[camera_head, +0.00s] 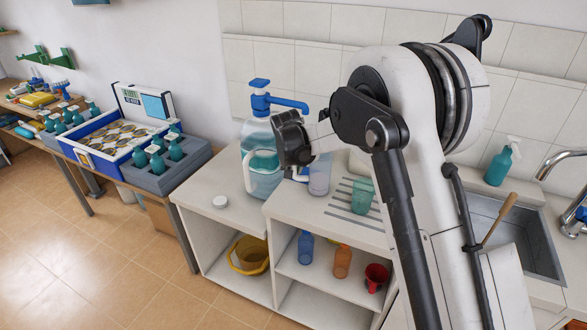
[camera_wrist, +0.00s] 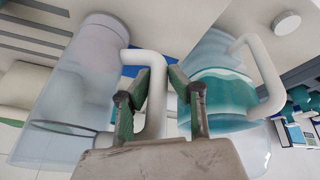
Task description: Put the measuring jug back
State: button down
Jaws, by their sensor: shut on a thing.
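The measuring jug (camera_head: 319,177) is a clear, greyish vessel with a white handle. In the head view it stands upright at the counter beside the grooved drainer, partly hidden by my gripper and arm. In the wrist view the jug (camera_wrist: 80,85) fills the left side, and its handle (camera_wrist: 155,95) passes between my fingers. My gripper (camera_head: 292,140) is shut on that handle, and the fingers also show in the wrist view (camera_wrist: 160,85). I cannot tell whether the jug's base touches the counter.
A large water bottle (camera_head: 262,182) with blue pump and white handle stands close left of the jug. A green cup (camera_head: 362,196) is on the drainer, right. A white lid (camera_head: 220,202) lies on the left counter. A spray bottle (camera_head: 500,165) stands behind the sink (camera_head: 515,240).

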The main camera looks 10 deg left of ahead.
jog(key=shift+f, duration=0.15)
jog(key=c, duration=1.6)
grip_release()
jog(key=b+v, duration=0.1)
jog(key=v, duration=1.1)
jog(key=shift+r, duration=0.2)
